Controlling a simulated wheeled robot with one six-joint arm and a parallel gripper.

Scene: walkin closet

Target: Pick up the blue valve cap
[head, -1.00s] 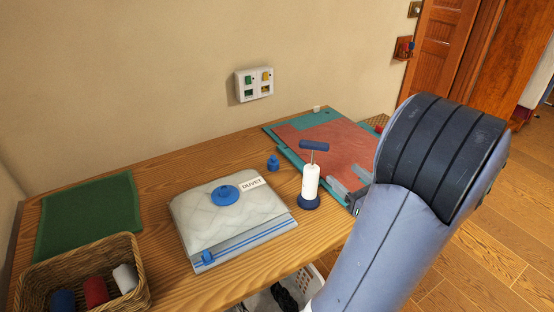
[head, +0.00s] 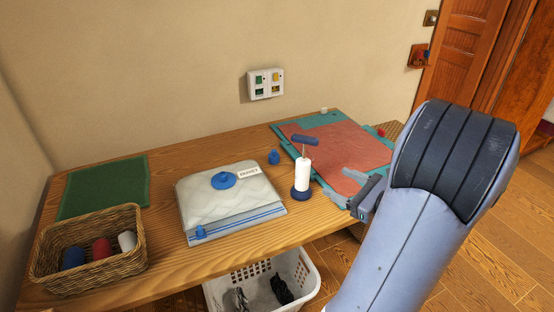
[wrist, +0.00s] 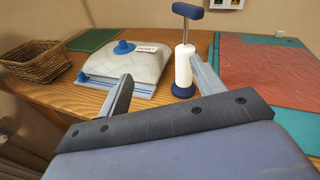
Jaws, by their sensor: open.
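A small blue cap-like piece (head: 274,157), most likely the valve cap, stands on the wooden table between the duvet bag and the cutting mat. I cannot make it out in the wrist view. The grey duvet bag (head: 240,205) has a round blue valve (head: 224,180) on top; the bag also shows in the wrist view (wrist: 135,66). A white hand pump (head: 302,174) with a blue handle and base stands right of the bag. My gripper (head: 347,187) is open and empty over the mat's near edge, right of the pump. In the wrist view its fingers (wrist: 162,68) are spread apart.
A wicker basket (head: 133,265) with blue, red and white rolls stands at the left, before a green cloth (head: 104,187). A red sheet (head: 350,150) lies on the teal mat (head: 308,125). A white laundry basket (head: 306,284) is below the table.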

